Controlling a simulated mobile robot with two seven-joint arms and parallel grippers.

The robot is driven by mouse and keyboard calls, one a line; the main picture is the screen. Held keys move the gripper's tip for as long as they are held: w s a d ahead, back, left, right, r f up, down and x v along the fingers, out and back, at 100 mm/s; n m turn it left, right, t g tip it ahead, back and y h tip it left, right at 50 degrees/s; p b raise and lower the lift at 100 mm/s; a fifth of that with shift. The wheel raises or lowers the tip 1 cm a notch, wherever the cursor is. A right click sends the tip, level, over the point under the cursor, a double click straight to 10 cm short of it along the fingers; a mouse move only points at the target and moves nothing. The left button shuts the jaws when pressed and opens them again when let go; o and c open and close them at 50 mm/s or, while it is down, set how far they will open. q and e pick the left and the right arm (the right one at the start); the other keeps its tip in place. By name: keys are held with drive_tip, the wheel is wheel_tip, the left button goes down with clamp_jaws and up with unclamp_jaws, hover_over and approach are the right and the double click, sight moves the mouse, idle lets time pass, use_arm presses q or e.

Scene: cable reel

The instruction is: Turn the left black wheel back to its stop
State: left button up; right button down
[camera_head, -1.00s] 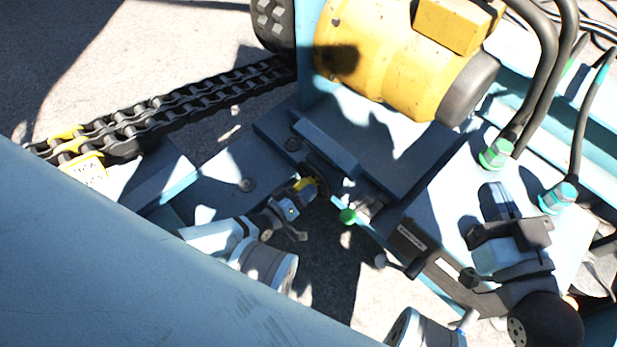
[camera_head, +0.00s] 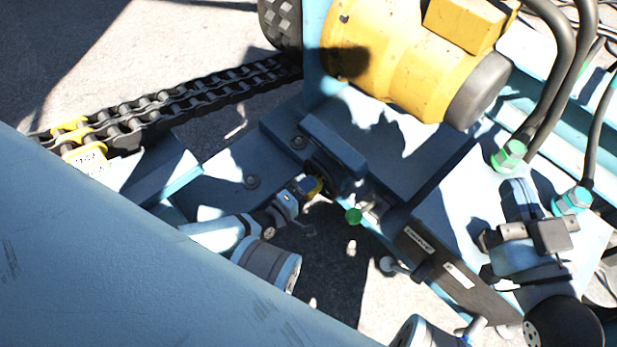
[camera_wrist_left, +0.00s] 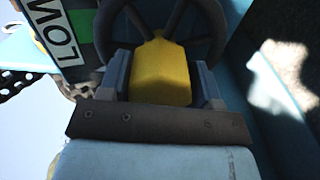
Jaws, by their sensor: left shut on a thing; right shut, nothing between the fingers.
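The left black wheel shows in the left wrist view (camera_wrist_left: 208,28) as a dark spoked rim behind a yellow handle (camera_wrist_left: 162,75). In the head view the wheel (camera_head: 322,160) is small and partly in shadow at the edge of the blue frame. My left gripper (camera_head: 309,186) is shut on the yellow handle, and its two fingers stand on either side of it in the wrist view (camera_wrist_left: 160,88). My right gripper (camera_head: 520,195) is at the right over the light blue plate, shut and empty, apart from the wheel. The wheel's stop cannot be made out.
A yellow motor (camera_head: 400,55) stands above the wheel. A black chain (camera_head: 190,100) runs at the upper left. Hoses with green fittings (camera_head: 508,155) rise at the right. A LOW label (camera_wrist_left: 50,32) is beside the wheel.

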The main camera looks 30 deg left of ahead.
use_arm(q)
drive_tip(key=shift+n, duration=0.3)
idle(0.4)
drive_tip(key=o, duration=1.2)
drive_tip(key=shift+o, duration=0.2)
